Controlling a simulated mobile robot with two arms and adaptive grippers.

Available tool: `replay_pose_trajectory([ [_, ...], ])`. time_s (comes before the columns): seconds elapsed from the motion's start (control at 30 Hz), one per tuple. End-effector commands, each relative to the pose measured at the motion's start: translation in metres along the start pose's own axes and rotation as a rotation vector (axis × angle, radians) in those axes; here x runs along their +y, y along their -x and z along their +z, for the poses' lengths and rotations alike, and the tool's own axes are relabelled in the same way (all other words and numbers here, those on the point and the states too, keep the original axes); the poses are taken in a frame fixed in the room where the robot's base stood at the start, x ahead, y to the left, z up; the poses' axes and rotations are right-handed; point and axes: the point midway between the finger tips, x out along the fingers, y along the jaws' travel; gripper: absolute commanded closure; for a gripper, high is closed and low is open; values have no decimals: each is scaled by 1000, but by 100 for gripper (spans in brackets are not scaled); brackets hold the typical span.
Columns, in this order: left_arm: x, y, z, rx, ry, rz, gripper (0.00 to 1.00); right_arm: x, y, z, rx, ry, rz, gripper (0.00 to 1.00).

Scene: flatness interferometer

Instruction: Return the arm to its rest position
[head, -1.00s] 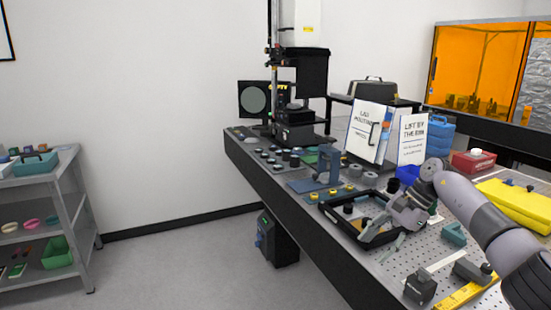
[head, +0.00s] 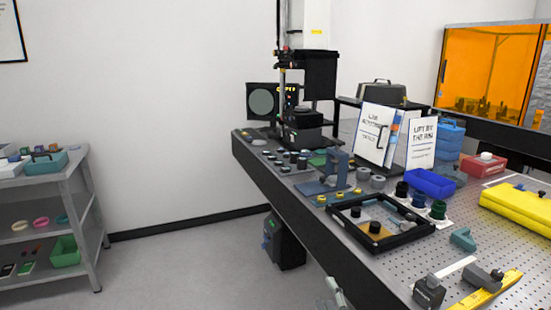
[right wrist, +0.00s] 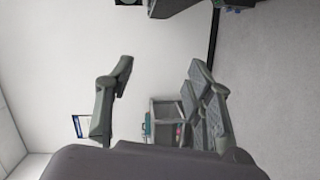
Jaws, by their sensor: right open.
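My right gripper (head: 337,293) shows only in part at the bottom edge of the head view, low in front of the table's near side and clear of the tabletop. In the right wrist view its two fingers (right wrist: 163,78) are spread wide apart with nothing between them. The rest of my right arm is out of the head view. My left gripper is in neither view.
The perforated bench (head: 385,262) bears a black-framed tray (head: 350,228), a blue bin (head: 430,181), a yellow case (head: 517,205) and several small parts. A grey shelf cart (head: 88,215) stands at left. Open floor (head: 180,270) lies between cart and bench.

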Motion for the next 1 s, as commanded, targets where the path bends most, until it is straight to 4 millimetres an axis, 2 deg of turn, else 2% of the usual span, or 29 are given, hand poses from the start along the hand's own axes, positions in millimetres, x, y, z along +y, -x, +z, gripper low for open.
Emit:
replay_pose_trajectory([
  [0.03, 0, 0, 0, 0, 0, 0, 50, -21, 23, 14, -77, -139, -77, 52],
  [0.13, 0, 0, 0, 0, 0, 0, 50, -62, 72, 40, -248, -413, -234, 52],
  [0.2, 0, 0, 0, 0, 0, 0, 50, -88, 111, 52, -369, -584, -338, 52],
  [0.3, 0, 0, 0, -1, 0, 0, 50, -116, 163, 61, -517, -770, -459, 52],
  [0.4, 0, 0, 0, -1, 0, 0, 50, -134, 204, 63, -633, -897, -547, 52],
  [0.6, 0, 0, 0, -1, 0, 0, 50, -153, 273, 60, -817, -1067, -680, 52],
  [0.8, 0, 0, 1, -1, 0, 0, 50, -162, 333, 53, -981, -1184, -787, 52],
  [0.83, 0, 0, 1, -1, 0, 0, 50, -165, 337, 52, -998, -1193, -797, 52],
  [1.0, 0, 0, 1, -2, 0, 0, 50, -200, 321, 60, -999, -1182, -805, 52],
])
